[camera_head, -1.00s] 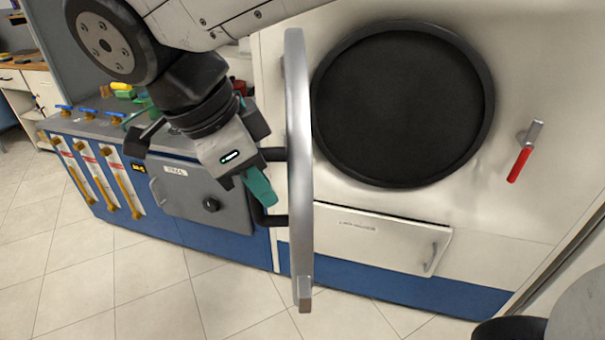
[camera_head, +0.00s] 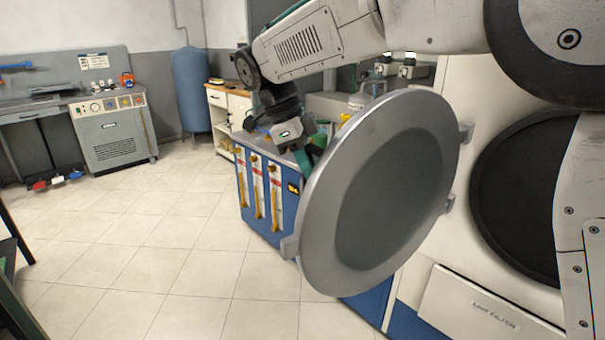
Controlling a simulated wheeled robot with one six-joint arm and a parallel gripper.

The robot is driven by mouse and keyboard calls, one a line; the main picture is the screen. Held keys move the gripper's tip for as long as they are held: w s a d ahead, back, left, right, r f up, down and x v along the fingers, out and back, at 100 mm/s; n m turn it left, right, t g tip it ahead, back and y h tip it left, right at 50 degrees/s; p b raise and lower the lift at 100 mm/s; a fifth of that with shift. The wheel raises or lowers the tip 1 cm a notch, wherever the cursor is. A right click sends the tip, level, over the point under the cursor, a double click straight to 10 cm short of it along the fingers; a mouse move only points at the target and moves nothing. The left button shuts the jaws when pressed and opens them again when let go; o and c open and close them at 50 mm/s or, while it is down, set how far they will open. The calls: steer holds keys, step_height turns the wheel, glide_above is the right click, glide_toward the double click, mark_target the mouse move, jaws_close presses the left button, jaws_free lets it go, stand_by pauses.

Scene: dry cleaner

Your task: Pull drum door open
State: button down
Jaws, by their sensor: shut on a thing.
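The drum door (camera_head: 385,190) is a round grey metal disc and stands swung wide open, its inner face toward the camera. Its hinge lugs (camera_head: 465,132) are on the right rim, and a latch block (camera_head: 290,247) sticks out at the left rim. The round drum opening (camera_head: 525,195) is dark and uncovered, partly behind my arm. My gripper (camera_head: 305,152), with teal fingers, is at the door's upper left edge, shut on the door handle on the outer side. The handle and part of the fingers are hidden behind the door.
A blue cabinet with yellow-tubed gauges (camera_head: 262,195) stands behind the door. A lint filter panel (camera_head: 485,310) is below the opening. A grey machine (camera_head: 113,132) and a blue tank (camera_head: 192,90) stand farther back. Tiled floor (camera_head: 160,240) at left is clear.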

steer(key=shift+w+d+r, duration=0.1)
steer(key=c, duration=1.4)
jaws_free()
steer(key=shift+d, duration=0.2)
steer(key=shift+o, duration=0.2)
steer(key=shift+a, duration=0.2)
steer(key=shift+a+r, duration=0.25)
steer(key=shift+r, duration=0.1)
steer(key=v, duration=0.6)
steer(key=shift+r, duration=0.45)
